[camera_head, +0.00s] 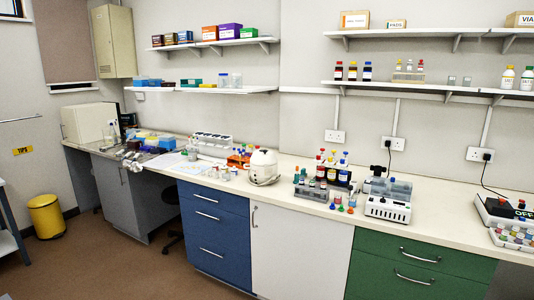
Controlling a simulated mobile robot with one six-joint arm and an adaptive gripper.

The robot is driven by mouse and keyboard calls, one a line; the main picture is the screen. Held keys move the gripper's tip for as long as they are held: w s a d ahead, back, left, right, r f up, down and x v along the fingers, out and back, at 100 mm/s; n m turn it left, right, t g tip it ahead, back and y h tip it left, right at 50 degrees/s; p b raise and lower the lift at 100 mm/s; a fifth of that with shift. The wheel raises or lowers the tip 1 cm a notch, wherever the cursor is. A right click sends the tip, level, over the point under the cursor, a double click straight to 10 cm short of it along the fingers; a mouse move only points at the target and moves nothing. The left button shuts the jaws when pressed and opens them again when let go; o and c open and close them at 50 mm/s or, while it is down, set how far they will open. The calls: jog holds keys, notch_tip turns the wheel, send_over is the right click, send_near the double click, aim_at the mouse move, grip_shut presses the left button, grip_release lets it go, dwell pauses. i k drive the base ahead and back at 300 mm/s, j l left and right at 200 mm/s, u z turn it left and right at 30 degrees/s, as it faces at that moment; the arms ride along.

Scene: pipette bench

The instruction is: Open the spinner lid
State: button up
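The spinner (264,168) is a small white rounded device on the bench, near the middle of the view. Its domed top looks lowered onto the body, and a small dark mark shows near the top. The seam of the lid is too small to make out. I cannot make out my gripper in this view.
An orange rack (238,161) stands close behind and left of the spinner, with small jars (226,173) in front of it. Bottles with coloured caps (332,168) and a white instrument (387,209) stand to the right.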

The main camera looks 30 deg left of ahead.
aim_at(266, 158)
jog(key=i+j, duration=0.3)
jog(key=j, duration=0.2)
jog(key=i+j, duration=0.3)
jog(key=j, duration=0.25)
jog(key=i+j, duration=0.35)
jog(key=j, duration=0.15)
jog(key=i+j, duration=0.3)
jog(key=j, duration=0.25)
jog(key=i+j, duration=0.3)
jog(key=j, duration=0.2)
jog(key=i+j, duration=0.3)
jog(key=j, duration=0.25)
jog(key=i+j, duration=0.3)
jog(key=j, duration=0.2)
jog(key=i+j, duration=0.35)
jog(key=j, duration=0.2)
